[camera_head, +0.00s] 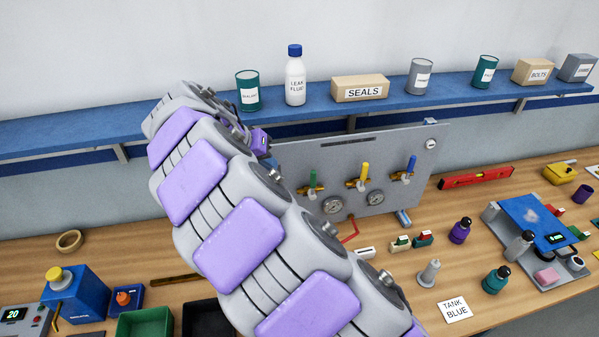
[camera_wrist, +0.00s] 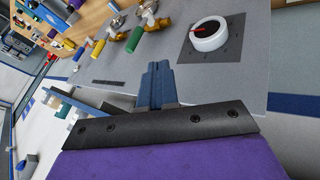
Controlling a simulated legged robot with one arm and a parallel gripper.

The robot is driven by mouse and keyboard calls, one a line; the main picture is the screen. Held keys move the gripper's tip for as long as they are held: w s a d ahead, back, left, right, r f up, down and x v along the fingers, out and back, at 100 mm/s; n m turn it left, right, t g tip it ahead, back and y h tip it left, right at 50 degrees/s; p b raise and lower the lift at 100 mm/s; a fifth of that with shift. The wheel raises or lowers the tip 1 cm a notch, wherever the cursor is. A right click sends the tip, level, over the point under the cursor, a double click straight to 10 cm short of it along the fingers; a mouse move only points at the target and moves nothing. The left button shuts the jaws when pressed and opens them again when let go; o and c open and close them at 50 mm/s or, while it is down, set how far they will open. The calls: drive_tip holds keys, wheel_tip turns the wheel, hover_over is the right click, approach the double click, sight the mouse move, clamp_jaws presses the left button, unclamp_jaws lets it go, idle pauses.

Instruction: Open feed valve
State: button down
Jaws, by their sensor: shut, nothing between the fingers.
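A grey panel (camera_head: 400,140) stands at the back of the bench. It carries valves with a green handle (camera_head: 313,181), a yellow handle (camera_head: 365,172) and a blue handle (camera_head: 410,166). No label shows which is the feed valve. The wrist view shows the green handle (camera_wrist: 135,39), the yellow handle (camera_wrist: 98,48) and a white dial with a red pointer (camera_wrist: 208,35). My gripper (camera_wrist: 158,72) is shut and empty, its blue fingers over the panel near the dial, apart from the handles. In the head view my arm hides the panel's left part and the fingers.
Two round gauges (camera_head: 333,205) sit below the handles. Small bottles, a TANK BLUE card (camera_head: 454,309) and a blue device (camera_head: 535,225) occupy the bench's right side.

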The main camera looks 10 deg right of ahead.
sight(313, 184)
drive_tip(key=x, duration=0.9)
drive_tip(key=shift+a+f, duration=0.2)
drive_tip(key=shift+f, duration=0.05)
drive_tip(key=shift+y, duration=0.6)
drive_tip(key=d, duration=0.4)
drive_tip(key=shift+s+d+p, duration=0.2)
drive_tip(key=shift+d+p, duration=0.15)
drive_tip(key=shift+d, duration=0.1)
